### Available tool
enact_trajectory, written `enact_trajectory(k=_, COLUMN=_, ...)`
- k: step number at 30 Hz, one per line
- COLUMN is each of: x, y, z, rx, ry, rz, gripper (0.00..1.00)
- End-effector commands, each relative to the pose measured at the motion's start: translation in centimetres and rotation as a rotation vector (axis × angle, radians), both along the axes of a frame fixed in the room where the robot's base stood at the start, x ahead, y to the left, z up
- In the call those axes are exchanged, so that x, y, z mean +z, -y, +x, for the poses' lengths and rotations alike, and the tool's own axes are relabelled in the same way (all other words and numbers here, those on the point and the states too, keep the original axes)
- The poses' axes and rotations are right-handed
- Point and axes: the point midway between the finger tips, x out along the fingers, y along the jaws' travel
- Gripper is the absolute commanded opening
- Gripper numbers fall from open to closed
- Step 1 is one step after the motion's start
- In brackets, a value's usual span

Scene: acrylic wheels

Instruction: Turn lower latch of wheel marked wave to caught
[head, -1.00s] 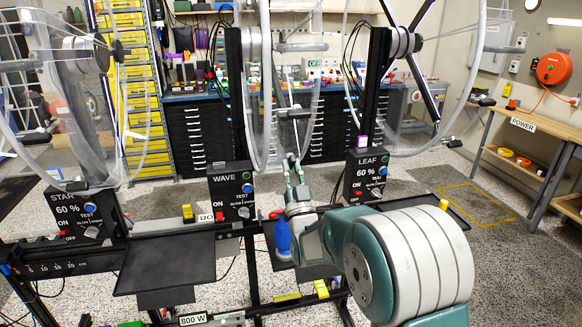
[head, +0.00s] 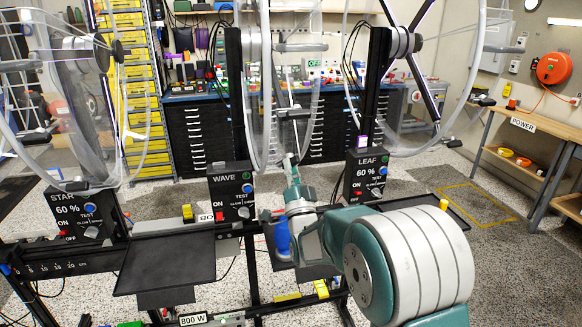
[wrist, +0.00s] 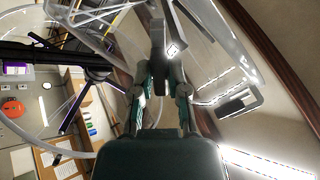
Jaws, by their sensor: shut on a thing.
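The wheel marked wave is the clear acrylic wheel (head: 256,130) above the black WAVE box (head: 231,192) in the head view. Its lower latch (head: 294,113) appears as a dark piece with a thin stalk near the rim's low right side. My gripper (head: 291,160) points up just below it. In the wrist view my gripper (wrist: 162,88) has its two fingers closed on a dark grey bar (wrist: 158,48), which looks like the latch's handle. My fingers hide its lower end. I cannot tell the latch's exact angle or whether it is caught.
The STAR box (head: 85,214) is at left and the LEAF box (head: 365,178) at right, each below its own wheel. A black tray (head: 165,262) is at front left. A dark latch-like piece (wrist: 238,103) shows at right in the wrist view.

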Motion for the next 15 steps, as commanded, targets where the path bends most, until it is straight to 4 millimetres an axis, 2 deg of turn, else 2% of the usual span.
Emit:
enact_trajectory(k=10, x=0.22, y=-0.09, z=-0.04, rx=0.022, ry=-0.002, rz=0.028, gripper=0.0)
enact_trajectory(k=15, x=0.26, y=-0.1, z=-0.07, rx=0.124, ry=-0.042, rz=0.163, gripper=0.0)
